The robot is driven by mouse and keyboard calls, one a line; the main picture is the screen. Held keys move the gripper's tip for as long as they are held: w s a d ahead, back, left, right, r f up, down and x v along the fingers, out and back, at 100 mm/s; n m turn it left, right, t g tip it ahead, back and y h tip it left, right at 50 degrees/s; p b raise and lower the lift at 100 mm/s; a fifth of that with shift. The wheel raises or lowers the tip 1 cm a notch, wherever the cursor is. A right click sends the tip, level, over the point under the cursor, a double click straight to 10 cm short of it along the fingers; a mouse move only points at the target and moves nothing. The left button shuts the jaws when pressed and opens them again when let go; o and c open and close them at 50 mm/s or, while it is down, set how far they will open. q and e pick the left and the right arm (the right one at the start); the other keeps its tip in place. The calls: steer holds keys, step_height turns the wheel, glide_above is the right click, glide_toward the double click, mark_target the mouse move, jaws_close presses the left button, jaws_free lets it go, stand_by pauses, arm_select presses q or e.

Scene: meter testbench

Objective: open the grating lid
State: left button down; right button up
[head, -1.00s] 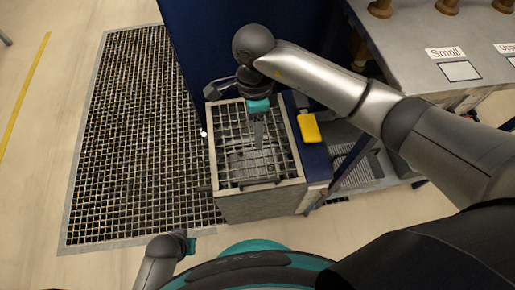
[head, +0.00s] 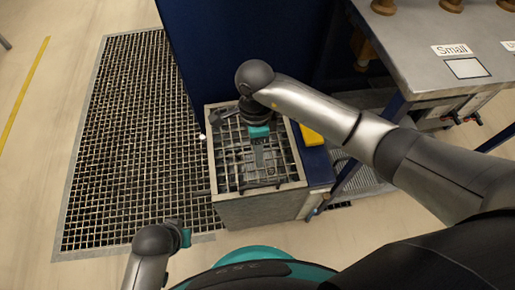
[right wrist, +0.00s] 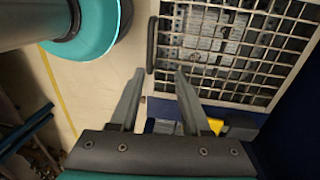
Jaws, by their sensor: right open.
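The grating lid (head: 225,172) lies flat and closed on a square grey box in the head view. It also fills the upper right of the right wrist view (right wrist: 235,50). A dark bar handle (head: 262,185) is on its near edge; in the right wrist view the handle (right wrist: 152,45) appears beyond and between the fingertips. My right gripper (head: 262,160) points down above the near half of the lid. Its fingers (right wrist: 160,75) are apart with nothing between them. My left gripper (head: 187,237) shows only as a teal part at the bottom left; its fingers are hidden.
A blue panel (head: 240,50) stands behind the box. A yellow object (head: 311,135) lies right of the box, partly hidden by my right arm. A grey table (head: 420,50) is at upper right. A floor grate (head: 130,140) lies left of the box.

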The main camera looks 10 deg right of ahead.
jaws_close()
stand_by(1.3)
